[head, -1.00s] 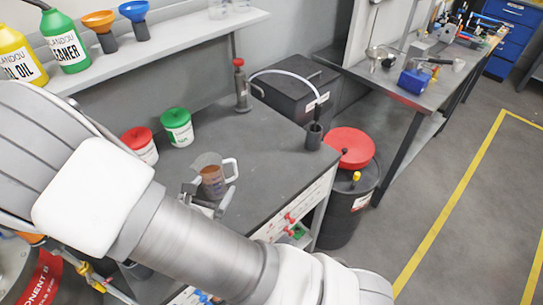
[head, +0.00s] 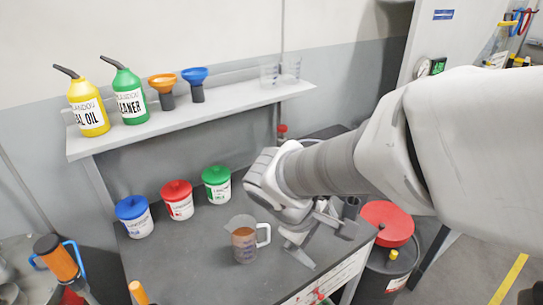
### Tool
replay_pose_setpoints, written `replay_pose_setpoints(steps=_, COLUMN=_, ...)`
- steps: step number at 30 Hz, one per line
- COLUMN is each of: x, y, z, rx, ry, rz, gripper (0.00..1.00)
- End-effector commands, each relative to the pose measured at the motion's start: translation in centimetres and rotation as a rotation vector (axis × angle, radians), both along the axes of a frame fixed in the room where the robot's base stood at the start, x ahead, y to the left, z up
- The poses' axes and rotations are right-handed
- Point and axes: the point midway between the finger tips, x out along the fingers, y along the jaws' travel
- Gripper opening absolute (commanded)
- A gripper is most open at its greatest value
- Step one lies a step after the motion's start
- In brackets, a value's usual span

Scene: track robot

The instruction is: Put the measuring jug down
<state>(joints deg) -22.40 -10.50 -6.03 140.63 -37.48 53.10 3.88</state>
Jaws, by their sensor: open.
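The measuring jug (head: 243,240) is clear, with brown liquid inside and its handle to the right. It stands upright on the dark worktop (head: 195,270). My gripper (head: 322,243) is to the right of the jug, with its fingers spread and nothing between them. A gap shows between the gripper and the jug handle.
Blue (head: 134,216), red (head: 177,199) and green (head: 217,184) lidded tubs stand behind and left of the jug. A shelf (head: 200,115) above holds bottles, funnels and clear jugs. A red-lidded drum (head: 388,224) stands right of the worktop.

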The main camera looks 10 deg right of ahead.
Motion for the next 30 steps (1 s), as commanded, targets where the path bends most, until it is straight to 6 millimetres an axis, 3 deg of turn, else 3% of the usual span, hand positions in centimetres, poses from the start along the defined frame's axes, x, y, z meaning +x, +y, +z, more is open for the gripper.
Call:
replay_pose_setpoints(steps=9, x=-3.5, y=0.9, z=4.8, rx=0.355, ry=-0.216, rz=-0.307, gripper=1.00)
replay_pose_setpoints(steps=18, x=-5.2, y=2.6, z=8.6, rx=0.595, ry=-0.395, rz=-0.464, gripper=1.00)
replay_pose_setpoints(steps=30, x=-5.5, y=3.0, z=9.3, rx=0.641, ry=-0.429, rz=-0.488, gripper=1.00)
